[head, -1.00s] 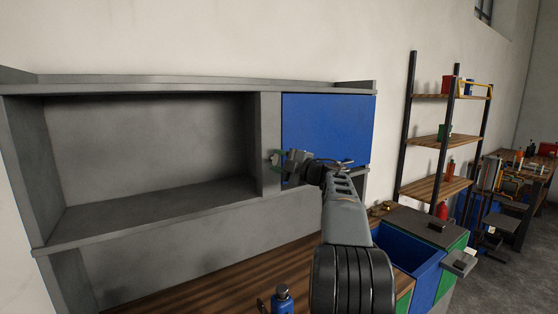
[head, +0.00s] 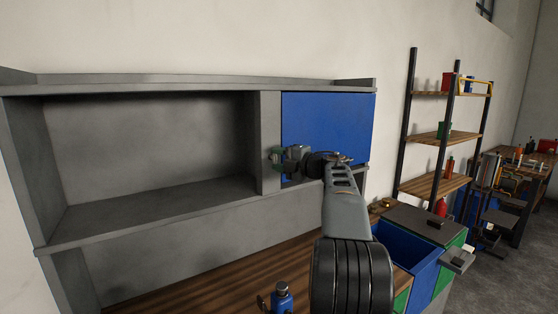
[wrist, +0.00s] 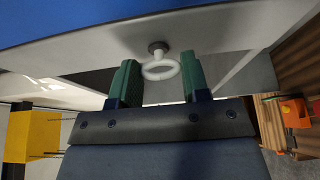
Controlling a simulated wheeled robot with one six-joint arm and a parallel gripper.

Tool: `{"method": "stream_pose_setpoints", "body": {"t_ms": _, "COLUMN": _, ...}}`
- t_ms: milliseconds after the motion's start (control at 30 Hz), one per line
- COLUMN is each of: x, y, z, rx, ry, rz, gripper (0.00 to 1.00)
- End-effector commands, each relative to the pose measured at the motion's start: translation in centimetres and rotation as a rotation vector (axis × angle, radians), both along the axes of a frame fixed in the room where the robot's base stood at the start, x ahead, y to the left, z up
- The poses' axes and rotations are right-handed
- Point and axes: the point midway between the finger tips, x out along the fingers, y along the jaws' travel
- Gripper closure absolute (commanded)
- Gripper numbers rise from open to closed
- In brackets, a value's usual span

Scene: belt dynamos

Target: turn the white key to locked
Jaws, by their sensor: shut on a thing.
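The white key (wrist: 160,69) shows in the wrist view as a white ring on a short stem, set in a round lock in a pale grey face. My gripper (wrist: 160,78) has its green fingertips on either side of the ring and is shut on it. In the head view my gripper (head: 279,154) is at the left edge of the blue cabinet door (head: 330,125), beside the grey post. The key is hidden there. I cannot read lock markings.
An open grey shelf compartment (head: 150,205) lies left of the post. A shelf rack (head: 440,135) stands right. The wrist view shows a yellow block (wrist: 30,136).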

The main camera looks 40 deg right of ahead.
Motion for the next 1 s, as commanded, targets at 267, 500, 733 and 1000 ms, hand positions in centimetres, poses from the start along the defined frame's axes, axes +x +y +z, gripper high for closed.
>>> {"method": "stream_pose_setpoints", "body": {"t_ms": 267, "x": 0.0, "y": 0.0, "z": 0.0, "rx": -0.001, "ry": 0.001, "rz": 0.000, "gripper": 0.45}}
{"method": "stream_pose_setpoints", "body": {"t_ms": 500, "x": 0.0, "y": 0.0, "z": 0.0, "rx": 0.000, "ry": 0.000, "rz": 0.000, "gripper": 0.32}}
{"method": "stream_pose_setpoints", "body": {"t_ms": 733, "x": -0.5, "y": -0.2, "z": -0.1, "rx": 0.000, "ry": 0.000, "rz": -0.002, "gripper": 0.32}}
{"method": "stream_pose_setpoints", "body": {"t_ms": 1000, "x": -5.0, "y": -1.8, "z": -0.2, "rx": -0.001, "ry": -0.001, "rz": -0.005, "gripper": 0.32}}
